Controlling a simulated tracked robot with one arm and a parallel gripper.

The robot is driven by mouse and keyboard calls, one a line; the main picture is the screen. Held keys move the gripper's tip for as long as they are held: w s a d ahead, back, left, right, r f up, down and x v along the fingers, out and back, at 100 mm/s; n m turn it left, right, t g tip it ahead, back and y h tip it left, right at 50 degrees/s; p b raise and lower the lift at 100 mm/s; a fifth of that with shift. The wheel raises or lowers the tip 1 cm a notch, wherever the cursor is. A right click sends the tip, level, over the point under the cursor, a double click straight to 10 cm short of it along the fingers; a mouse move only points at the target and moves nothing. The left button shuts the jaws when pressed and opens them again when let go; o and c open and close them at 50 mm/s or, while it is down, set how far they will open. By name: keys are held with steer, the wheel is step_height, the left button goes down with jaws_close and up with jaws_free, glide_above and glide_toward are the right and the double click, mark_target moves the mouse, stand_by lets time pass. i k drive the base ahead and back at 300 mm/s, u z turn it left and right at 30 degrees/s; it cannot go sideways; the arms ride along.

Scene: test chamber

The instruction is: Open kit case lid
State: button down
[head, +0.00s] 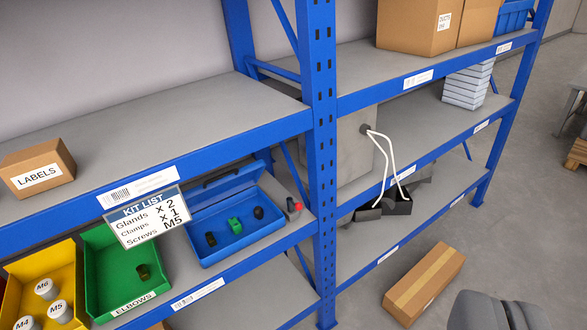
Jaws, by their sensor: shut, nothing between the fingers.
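The blue kit case (238,244) sits on the middle shelf at left of the centre post. Its lid (222,185) stands raised at the back, and the inside shows. A green clamp (235,225) and two dark fittings (211,239) lie in it. The kit list sign (145,215) hangs from the shelf edge above, just left of the case. My gripper (520,316) shows as grey rounded parts at the bottom right, partly cut off by the frame. It is shut and empty, well away from the case.
A green elbows bin (113,245) and a yellow bin (52,262) stand left of the case. A small red-topped item (294,205) stands right of it. The blue centre post (323,150) divides the rack. A cardboard box (424,284) lies on the floor before it.

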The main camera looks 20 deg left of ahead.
mark_target(218, 188)
steer(key=u, duration=0.1)
steer(key=i, duration=1.15)
steer(key=u, duration=0.6)
